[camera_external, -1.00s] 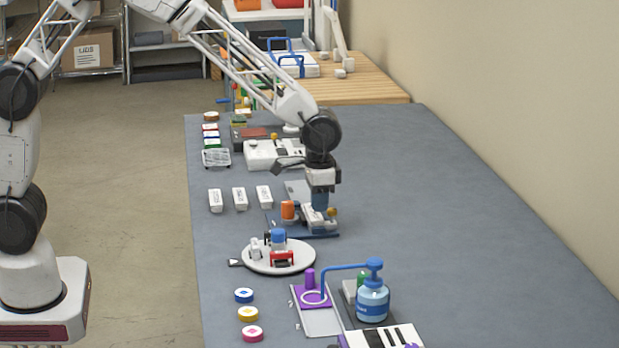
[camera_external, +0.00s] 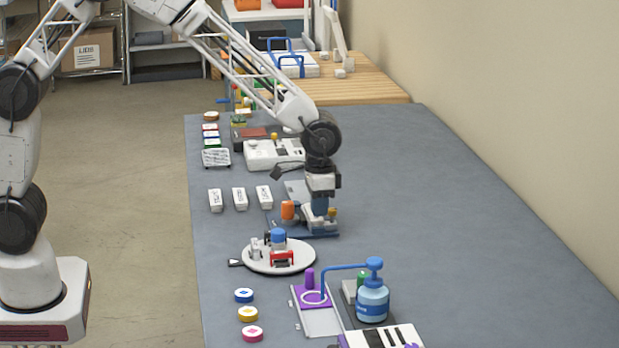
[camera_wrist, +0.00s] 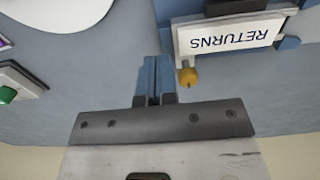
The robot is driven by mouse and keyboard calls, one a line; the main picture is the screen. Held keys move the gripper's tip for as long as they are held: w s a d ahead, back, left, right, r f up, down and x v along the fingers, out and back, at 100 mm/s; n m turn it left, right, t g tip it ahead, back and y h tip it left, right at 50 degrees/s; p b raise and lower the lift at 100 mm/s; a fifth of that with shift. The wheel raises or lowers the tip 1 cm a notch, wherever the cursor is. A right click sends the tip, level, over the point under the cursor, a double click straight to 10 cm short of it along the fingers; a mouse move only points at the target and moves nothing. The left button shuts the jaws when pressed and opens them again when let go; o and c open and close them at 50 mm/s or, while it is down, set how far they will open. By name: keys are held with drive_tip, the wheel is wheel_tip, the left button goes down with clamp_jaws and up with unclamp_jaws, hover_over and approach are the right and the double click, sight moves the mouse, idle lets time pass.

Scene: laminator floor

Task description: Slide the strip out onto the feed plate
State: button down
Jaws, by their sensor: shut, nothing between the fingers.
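My gripper (camera_external: 319,213) is shut and empty, its blue fingers pointing down at a small station in the external view. I cannot tell whether the fingers touch the station. I cannot make out a strip or tell which part is the feed plate; the arm hides some of the station.
A round white tray (camera_external: 252,262) with small parts stands in front of the station. A blue pump bottle (camera_external: 372,300) and a purple fixture (camera_external: 312,297) are nearer the camera. Several white blocks (camera_external: 239,198) lie to the left. The right side of the grey table (camera_external: 470,220) is clear.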

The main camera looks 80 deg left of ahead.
sight(317, 219)
drive_tip(key=shift+f, duration=1.75)
idle(0.3)
drive_tip(key=shift+r, duration=0.25)
idle(0.5)
drive_tip(key=shift+a, duration=0.35)
drive_tip(key=shift+a, duration=0.85)
drive_tip(key=shift+a, duration=0.35)
idle(0.3)
drive_tip(key=shift+a, duration=0.8)
drive_tip(key=shift+a, duration=0.35)
drive_tip(key=shift+a, duration=0.75)
drive_tip(key=shift+a, duration=0.6)
